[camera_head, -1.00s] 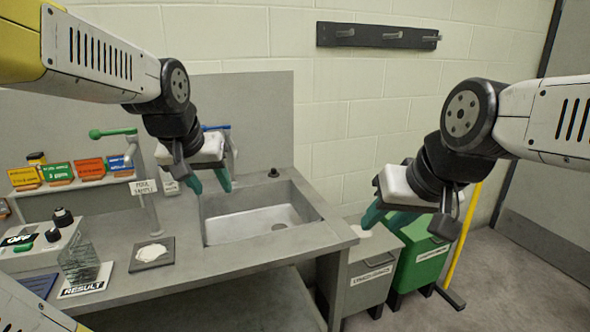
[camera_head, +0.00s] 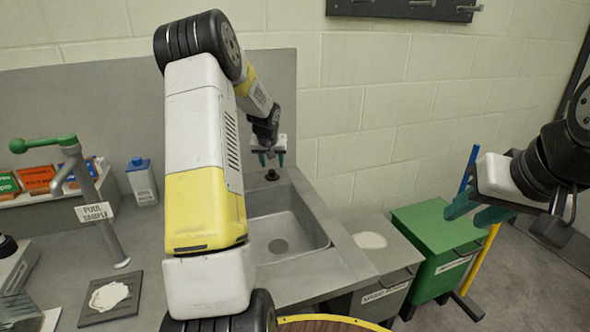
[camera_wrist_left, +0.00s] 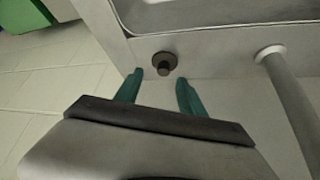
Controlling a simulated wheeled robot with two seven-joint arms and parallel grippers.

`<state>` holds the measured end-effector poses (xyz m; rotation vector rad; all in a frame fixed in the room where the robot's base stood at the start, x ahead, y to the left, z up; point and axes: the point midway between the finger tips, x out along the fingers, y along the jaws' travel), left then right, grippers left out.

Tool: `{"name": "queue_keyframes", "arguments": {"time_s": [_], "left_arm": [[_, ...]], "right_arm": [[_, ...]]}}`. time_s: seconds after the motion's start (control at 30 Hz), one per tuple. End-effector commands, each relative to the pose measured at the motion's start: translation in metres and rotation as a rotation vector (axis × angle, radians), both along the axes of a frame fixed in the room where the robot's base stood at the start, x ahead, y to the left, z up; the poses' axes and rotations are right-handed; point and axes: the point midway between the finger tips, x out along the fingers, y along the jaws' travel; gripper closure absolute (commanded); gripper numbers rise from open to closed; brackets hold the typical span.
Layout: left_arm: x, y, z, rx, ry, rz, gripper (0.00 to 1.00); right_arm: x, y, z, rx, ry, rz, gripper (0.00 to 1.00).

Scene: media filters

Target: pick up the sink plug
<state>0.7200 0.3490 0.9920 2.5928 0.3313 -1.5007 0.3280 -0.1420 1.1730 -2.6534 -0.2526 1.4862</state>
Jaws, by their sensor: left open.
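The sink plug (camera_head: 272,175) is a small dark round stopper with a knob, standing on the counter behind the sink basin (camera_head: 290,232), near its back right corner. My left gripper (camera_head: 271,160) is open and empty just above and behind the plug. In the left wrist view the plug (camera_wrist_left: 164,63) lies just beyond the gap between the two teal fingertips (camera_wrist_left: 160,78), with neither finger seen touching it. My right gripper (camera_head: 478,208) is at the right, over the green bin, with its teal fingers apart and nothing seen between them.
A grey bin (camera_head: 385,268) and a green bin (camera_head: 432,240) stand right of the counter. The pool sample tap (camera_head: 95,205) and a dark pad (camera_head: 108,300) with a white patch are at the left. A pipe (camera_wrist_left: 290,95) rises near the plug in the wrist view.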

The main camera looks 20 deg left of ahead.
Motion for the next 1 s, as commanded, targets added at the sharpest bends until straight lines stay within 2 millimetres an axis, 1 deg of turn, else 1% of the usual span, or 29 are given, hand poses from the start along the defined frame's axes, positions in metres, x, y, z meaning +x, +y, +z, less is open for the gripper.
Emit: {"name": "queue_keyframes", "arguments": {"time_s": [0.03, 0.17, 0.3, 0.4, 0.53, 0.7, 0.73, 0.8, 0.87, 0.9, 0.97, 1.0], "left_arm": [[0.003, 0.001, -0.007, -0.001, 0.003, 0.0, 0.53], [0.011, 0.006, -0.018, -0.001, 0.003, 0.0, 0.53], [0.023, 0.014, -0.035, -0.001, 0.002, 0.001, 0.53], [0.029, 0.014, -0.046, -0.001, 0.002, 0.0, 0.53], [0.033, 0.015, -0.05, 0.001, 0.0, -0.002, 0.53], [0.033, 0.015, -0.05, 0.0, 0.0, -0.001, 0.53], [0.033, 0.015, -0.05, 0.0, 0.0, -0.001, 0.55], [0.032, 0.015, -0.05, 0.0, 0.0, -0.001, 0.68], [0.032, 0.015, -0.05, 0.0, 0.0, -0.001, 0.8], [0.032, 0.015, -0.05, 0.0, 0.0, -0.001, 0.88], [0.032, 0.015, -0.05, 0.0, 0.0, -0.001, 1.0], [0.032, 0.015, -0.05, 0.0, 0.0, -0.001, 1.0]], "right_arm": [[0.0, 0.0, 0.0, 0.0, 0.0, 0.0, 0.64], [0.0, 0.0, 0.0, 0.0, 0.0, 0.0, 0.64], [0.0, 0.0, 0.0, 0.0, 0.0, 0.0, 0.64], [0.0, 0.0, 0.0, 0.0, 0.0, 0.0, 0.64], [0.0, 0.0, 0.0, 0.0, 0.0, 0.0, 0.64], [0.0, 0.0, 0.0, 0.0, 0.0, 0.0, 0.64], [0.0, 0.0, 0.0, 0.0, 0.0, 0.0, 0.64], [0.0, 0.0, 0.0, 0.0, 0.0, 0.0, 0.64], [0.0, 0.0, 0.0, 0.0, 0.0, 0.0, 0.64], [0.0, 0.0, 0.0, 0.0, 0.0, 0.0, 0.64], [0.0, 0.0, 0.0, 0.0, 0.0, 0.0, 0.64], [0.0, 0.0, 0.0, 0.0, 0.0, 0.0, 0.64]]}}
